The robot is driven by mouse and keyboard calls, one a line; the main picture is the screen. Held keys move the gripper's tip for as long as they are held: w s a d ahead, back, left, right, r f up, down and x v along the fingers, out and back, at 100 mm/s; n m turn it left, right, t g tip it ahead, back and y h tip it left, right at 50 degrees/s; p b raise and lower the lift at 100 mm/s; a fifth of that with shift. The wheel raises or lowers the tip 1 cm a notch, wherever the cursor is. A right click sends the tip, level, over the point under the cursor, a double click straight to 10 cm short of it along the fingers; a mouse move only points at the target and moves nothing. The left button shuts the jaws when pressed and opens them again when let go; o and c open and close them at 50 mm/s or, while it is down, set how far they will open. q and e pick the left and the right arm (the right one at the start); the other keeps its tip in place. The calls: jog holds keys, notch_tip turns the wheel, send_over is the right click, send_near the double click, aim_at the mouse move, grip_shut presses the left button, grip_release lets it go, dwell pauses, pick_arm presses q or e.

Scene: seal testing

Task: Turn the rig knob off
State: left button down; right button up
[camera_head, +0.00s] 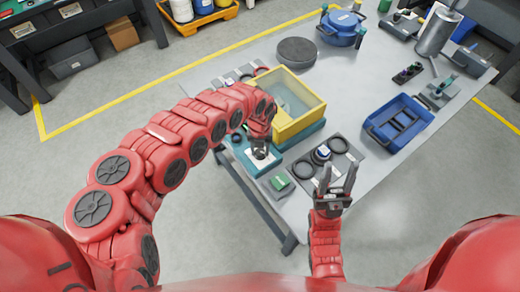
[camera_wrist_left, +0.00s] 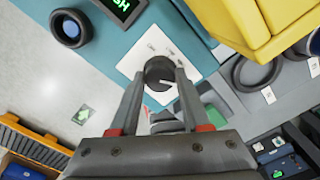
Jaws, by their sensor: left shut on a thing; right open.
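The rig knob (camera_wrist_left: 160,74) is a dark round knob with a pale pointer line on a white plate (camera_wrist_left: 133,60) of the teal rig. My left gripper (camera_wrist_left: 168,80) is shut on the knob, one finger on each side of it. In the head view my left gripper (camera_head: 260,146) reaches down to the white plate at the rig's front, and it hides most of the knob. My right gripper (camera_head: 337,182) is open and empty, pointing up near the table's front edge. The rig (camera_head: 318,128) carries a yellow-framed clear tank (camera_head: 293,100).
A grey mat with black rings (camera_head: 304,169) lies right of the rig. A green box (camera_head: 279,181) sits near the front edge. A blue tray (camera_head: 400,122), a blue round vessel (camera_head: 341,27) and a grey disc (camera_head: 297,51) stand farther back. Table between tank and tray is clear.

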pick_arm(q)
jog(key=n, duration=0.4)
jog(key=shift+n, duration=0.4)
jog(key=n, duration=0.3)
jog(key=shift+r+n+p, duration=0.1)
jog(key=shift+n+p, duration=0.2)
jog(key=n, duration=0.3)
jog(key=shift+n, duration=0.4)
jog(key=n, duration=0.3)
jog(key=shift+n, duration=0.3)
grip_release()
